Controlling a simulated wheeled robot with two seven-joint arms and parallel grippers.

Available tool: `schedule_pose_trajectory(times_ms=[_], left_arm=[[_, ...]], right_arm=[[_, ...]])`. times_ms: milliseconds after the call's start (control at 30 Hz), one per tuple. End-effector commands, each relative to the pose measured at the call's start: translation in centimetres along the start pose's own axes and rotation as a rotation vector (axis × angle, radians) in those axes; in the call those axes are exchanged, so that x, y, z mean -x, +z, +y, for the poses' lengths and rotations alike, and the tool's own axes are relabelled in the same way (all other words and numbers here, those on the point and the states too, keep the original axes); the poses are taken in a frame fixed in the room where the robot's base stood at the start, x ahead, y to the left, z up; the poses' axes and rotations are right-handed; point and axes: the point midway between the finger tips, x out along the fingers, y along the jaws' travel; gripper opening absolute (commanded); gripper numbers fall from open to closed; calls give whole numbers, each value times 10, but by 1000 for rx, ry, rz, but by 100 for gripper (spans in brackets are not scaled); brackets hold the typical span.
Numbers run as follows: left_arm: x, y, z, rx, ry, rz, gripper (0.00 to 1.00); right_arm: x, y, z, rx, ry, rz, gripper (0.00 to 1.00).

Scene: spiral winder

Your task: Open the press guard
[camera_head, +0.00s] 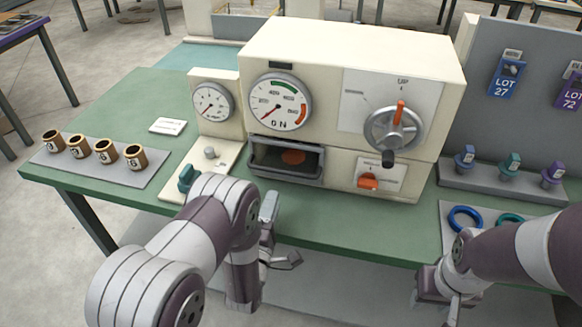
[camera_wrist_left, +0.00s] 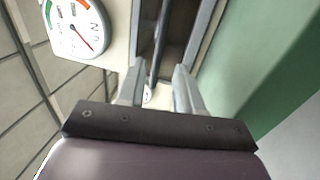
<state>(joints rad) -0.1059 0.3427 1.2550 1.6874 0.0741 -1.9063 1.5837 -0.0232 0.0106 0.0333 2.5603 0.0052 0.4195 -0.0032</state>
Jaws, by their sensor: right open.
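The cream press (camera_head: 350,60) stands on the green bench. Low on its front is a dark-framed opening with a red disc (camera_head: 293,157) inside. A grey bar, which looks like the press guard (camera_head: 284,178), runs along the opening's lower edge; whether clear material covers the opening I cannot tell. My left gripper (camera_head: 278,235) is open and empty in front of and below the opening. In the left wrist view its fingers (camera_wrist_left: 158,88) point at the opening, with a dark bar (camera_wrist_left: 160,45) beyond and between them, apparently not gripped. My right gripper (camera_head: 450,295) is open at the lower right, away from the press.
A crank wheel (camera_head: 394,128) and an orange switch (camera_head: 368,182) are right of the opening. A smaller gauge unit (camera_head: 212,103) with a teal lever (camera_head: 187,178) is on the left. Several brown cups stand far left; rings (camera_head: 465,219) lie near my right arm.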

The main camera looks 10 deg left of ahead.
Motion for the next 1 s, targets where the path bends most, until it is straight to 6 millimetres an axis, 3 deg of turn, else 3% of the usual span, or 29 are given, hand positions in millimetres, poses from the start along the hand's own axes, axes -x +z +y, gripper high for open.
schedule_pose_trajectory(times_ms=[200, 333, 500, 767, 867, 1000], left_arm=[[-58, 0, 2, -2, 1, 1, 35], [-83, 0, 1, -3, -1, 1, 35], [-99, 0, 0, -3, -2, 1, 35], [-100, 0, 0, -4, -3, 0, 35], [-100, 0, 0, -4, -3, 0, 2], [-100, 0, 0, -4, -4, 0, 0]], right_arm=[[8, -1, 0, 0, 0, 0, 43], [10, -1, 0, 0, 0, 0, 43], [11, -1, 0, 0, 0, 0, 43], [11, -1, 0, 0, 0, 0, 43], [11, -1, 0, 0, 0, 0, 43], [11, -1, 0, 0, 0, 0, 43]])
